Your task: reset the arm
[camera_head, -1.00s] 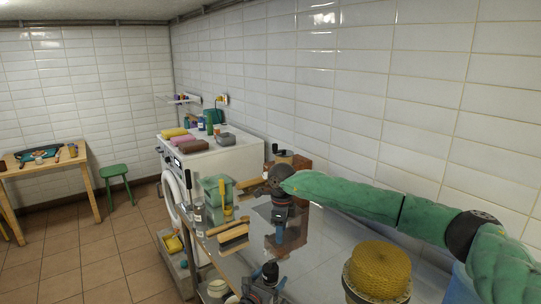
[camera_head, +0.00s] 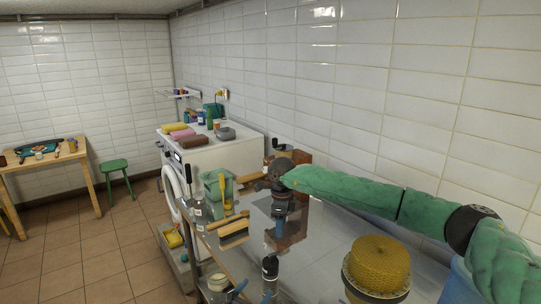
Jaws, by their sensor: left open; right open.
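My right arm, in a green sleeve, reaches in from the right in the head view. Its gripper (camera_head: 280,214) points down over the metal table (camera_head: 325,257), beside the brown block, and I see nothing held in it. My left gripper (camera_head: 254,292) is at the bottom edge of the view. Only its two blue fingertips show, spread apart with nothing between them; the rest is out of frame.
A dark bottle (camera_head: 270,268) stands just above my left fingertips. A yellow woven round (camera_head: 380,264) sits on a stand at the right, below my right arm. A brush (camera_head: 233,231), a green box (camera_head: 217,187) and a bottle (camera_head: 198,212) are at the table's left.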

